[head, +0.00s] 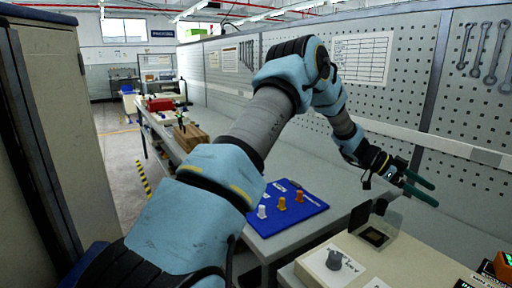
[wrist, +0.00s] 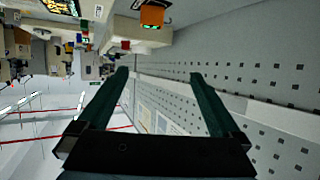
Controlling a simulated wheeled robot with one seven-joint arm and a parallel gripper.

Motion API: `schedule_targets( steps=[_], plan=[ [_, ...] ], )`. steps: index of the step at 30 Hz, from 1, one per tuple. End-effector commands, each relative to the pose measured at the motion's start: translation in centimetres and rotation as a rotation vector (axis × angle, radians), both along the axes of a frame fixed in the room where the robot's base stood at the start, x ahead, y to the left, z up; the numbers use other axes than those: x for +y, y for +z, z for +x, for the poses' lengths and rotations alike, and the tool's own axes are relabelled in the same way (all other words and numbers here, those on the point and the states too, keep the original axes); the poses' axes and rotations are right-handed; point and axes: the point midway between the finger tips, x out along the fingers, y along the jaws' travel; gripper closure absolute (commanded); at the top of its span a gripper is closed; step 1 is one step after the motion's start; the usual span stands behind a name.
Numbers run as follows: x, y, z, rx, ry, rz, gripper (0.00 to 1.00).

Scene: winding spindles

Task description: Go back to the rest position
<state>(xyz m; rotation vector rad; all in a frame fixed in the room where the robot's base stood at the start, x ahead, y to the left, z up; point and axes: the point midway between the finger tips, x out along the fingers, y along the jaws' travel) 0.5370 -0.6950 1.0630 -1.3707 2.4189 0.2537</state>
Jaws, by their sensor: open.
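My gripper (head: 421,188) is at the right in the head view, raised in front of the pegboard and above the bench. Its two dark green fingers are apart with nothing between them. In the wrist view my gripper (wrist: 162,80) shows the same spread, empty fingers, with the room appearing turned over. My blue and grey arm reaches from the lower left across the middle of the head view.
A blue mat (head: 290,222) with white and orange spindles lies on the bench below my arm. A beige box (head: 345,262) with a grey knob stands at lower right, near an open-lidded box (head: 375,237). A pegboard (head: 400,85) backs the bench. A cabinet (head: 60,120) stands left.

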Motion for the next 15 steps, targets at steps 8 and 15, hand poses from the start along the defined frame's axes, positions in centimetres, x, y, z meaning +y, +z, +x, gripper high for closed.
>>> schedule_targets(
  steps=[8, 15],
  plan=[
    [1.3, 0.8, 3.7, -0.041, 0.190, -0.008, 0.00],
    [5.5, 1.4, 9.5, -0.101, 0.489, 0.025, 0.00]
  ],
)
